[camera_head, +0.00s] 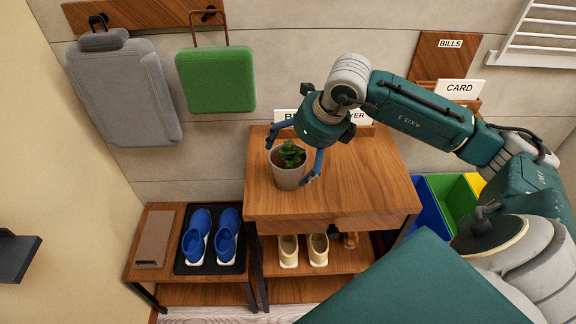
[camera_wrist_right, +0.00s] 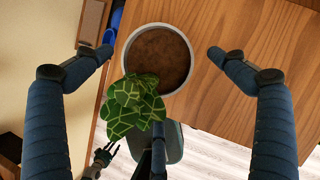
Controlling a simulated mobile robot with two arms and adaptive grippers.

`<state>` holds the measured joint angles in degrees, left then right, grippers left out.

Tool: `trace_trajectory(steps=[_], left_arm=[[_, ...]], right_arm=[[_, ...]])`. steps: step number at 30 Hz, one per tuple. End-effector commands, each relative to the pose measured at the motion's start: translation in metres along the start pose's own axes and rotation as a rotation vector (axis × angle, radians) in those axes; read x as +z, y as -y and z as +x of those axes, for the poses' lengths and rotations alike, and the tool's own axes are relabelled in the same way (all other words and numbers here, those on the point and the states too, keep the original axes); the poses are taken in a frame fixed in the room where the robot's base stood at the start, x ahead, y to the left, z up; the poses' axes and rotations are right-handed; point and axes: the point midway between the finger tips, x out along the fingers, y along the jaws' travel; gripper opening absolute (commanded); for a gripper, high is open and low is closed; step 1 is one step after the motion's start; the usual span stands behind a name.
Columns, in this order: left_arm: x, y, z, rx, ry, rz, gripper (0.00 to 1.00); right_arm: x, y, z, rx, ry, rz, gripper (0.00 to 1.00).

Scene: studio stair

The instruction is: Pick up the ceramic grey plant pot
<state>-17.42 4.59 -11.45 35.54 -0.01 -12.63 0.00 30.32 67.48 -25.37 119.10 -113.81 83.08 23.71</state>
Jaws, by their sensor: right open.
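The ceramic grey plant pot (camera_head: 288,181) stands upright near the left edge of the wooden table top (camera_head: 350,180). A green leafy plant (camera_head: 291,154) grows in it. My right gripper (camera_head: 288,163) is open, its fingers reaching down on either side of the pot. In the right wrist view, the pot's pale rim (camera_wrist_right: 154,26) and brown soil lie between the two spread fingertips (camera_wrist_right: 160,53), with a visible gap on each side. Leaves (camera_wrist_right: 135,105) hang over the near rim. My left gripper does not show in the head view.
White label cards (camera_head: 286,115) stand behind the pot at the table's back. Blue shoes (camera_head: 196,238) sit on a lower bench at left; cream shoes (camera_head: 288,250) are on the shelf below. A green bag (camera_head: 216,80) hangs on the wall. The table's front area is clear.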

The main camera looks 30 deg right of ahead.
Motion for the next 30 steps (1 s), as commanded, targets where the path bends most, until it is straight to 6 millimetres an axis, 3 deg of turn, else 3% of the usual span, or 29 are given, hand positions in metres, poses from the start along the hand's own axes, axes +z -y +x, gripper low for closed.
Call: trace_trajectory(steps=[5,12,21,30], left_arm=[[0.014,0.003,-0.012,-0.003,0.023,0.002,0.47],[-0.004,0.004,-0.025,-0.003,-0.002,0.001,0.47],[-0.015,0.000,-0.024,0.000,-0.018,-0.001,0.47],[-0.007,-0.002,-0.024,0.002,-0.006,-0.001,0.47]], right_arm=[[0.002,-0.002,0.015,0.004,-0.004,0.001,0.96],[0.005,-0.002,0.049,0.002,-0.001,0.000,0.96],[0.004,-0.002,0.055,0.001,0.000,-0.001,0.96],[0.004,-0.002,0.055,0.001,0.001,-0.001,0.36]])
